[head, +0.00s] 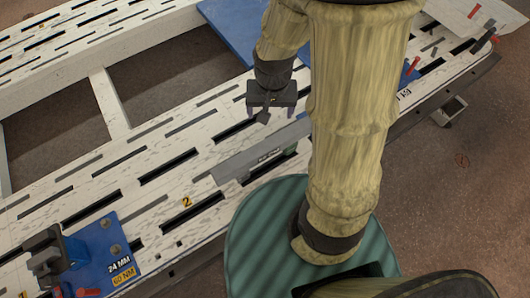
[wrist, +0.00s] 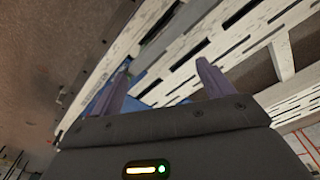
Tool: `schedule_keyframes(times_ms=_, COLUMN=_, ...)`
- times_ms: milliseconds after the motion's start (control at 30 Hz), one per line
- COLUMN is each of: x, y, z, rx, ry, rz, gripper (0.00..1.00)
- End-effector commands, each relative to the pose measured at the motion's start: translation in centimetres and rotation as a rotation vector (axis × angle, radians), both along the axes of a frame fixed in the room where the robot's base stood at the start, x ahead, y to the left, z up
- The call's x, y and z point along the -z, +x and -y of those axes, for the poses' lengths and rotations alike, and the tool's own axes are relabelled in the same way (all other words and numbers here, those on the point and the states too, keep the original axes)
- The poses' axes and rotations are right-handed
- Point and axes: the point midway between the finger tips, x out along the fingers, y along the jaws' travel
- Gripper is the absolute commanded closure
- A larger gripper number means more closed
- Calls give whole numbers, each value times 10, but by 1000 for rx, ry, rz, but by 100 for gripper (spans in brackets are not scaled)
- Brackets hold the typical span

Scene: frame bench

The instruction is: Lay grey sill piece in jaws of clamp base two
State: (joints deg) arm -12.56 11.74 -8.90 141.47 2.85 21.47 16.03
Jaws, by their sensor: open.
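The grey sill piece (head: 250,156) is a long flat grey bar with a dark label. It lies slanted along the white slotted bench in the head view, and my arm covers its right end.
A blue plate with a dark clamp (head: 88,250) stands at lower left, marked 24 MM and 60 NM. A blue panel (head: 232,28) lies behind my gripper. Red-handled tools (head: 484,40) are at upper right. The slotted bench (head: 130,185) is mostly clear left of the bar.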

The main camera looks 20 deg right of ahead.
Motion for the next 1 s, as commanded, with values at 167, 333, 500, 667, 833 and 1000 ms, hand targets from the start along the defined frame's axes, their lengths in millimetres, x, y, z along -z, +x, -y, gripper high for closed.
schedule_keyframes(times_ms=167, x=86, y=14, z=-18, rx=221, ry=-69, rz=-102, gripper=20)
schedule_keyframes(times_ms=333, x=151, y=24, z=-30, rx=429, ry=-189, rz=-123, gripper=20)
schedule_keyframes(times_ms=500, x=210, y=37, z=-41, rx=613, ry=-331, rz=-56, gripper=20)
schedule_keyframes(times_ms=667, x=257, y=52, z=-53, rx=761, ry=-450, rz=91, gripper=20)
schedule_keyframes(times_ms=833, x=293, y=71, z=-73, rx=884, ry=-515, rz=314, gripper=20)
schedule_keyframes(times_ms=1000, x=305, y=85, z=-91, rx=949, ry=-513, rz=480, gripper=20)
